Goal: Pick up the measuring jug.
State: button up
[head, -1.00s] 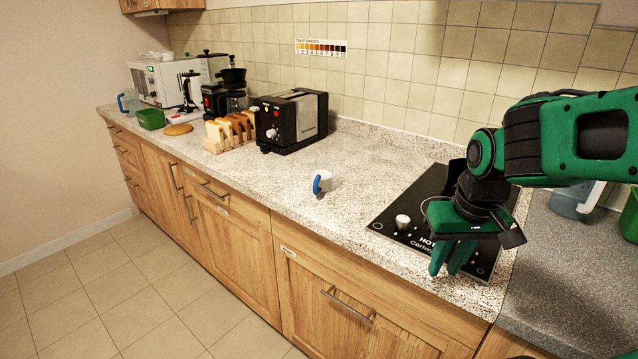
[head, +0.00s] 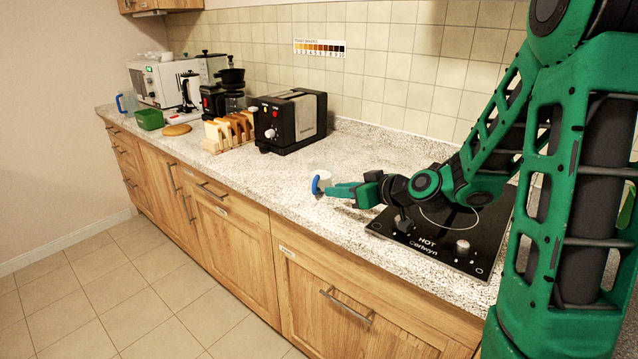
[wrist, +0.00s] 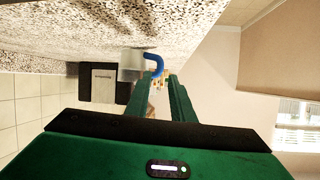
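A small clear measuring jug with a blue handle (head: 325,180) stands on the speckled worktop, in front of the toaster and left of the hob. In the wrist view the jug's clear body (wrist: 130,60) and curved blue handle lie just beyond my fingertips. My gripper (head: 333,189) reaches leftward, low over the worktop, with its tips close to the jug. In the wrist view my gripper (wrist: 158,84) is open, fingers apart, with the handle ahead of the gap. I cannot tell whether a finger touches the jug.
A black hob (head: 440,240) lies under my arm. A toaster (head: 291,121) and a toast rack (head: 229,132) stand behind and left. Another blue-handled jug (head: 128,103) is at the far left end.

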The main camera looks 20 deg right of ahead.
aim_at(316, 189)
jog(key=x, duration=1)
jog(key=shift+w+a, duration=0.2)
jog(key=shift+w, duration=0.2)
grip_shut()
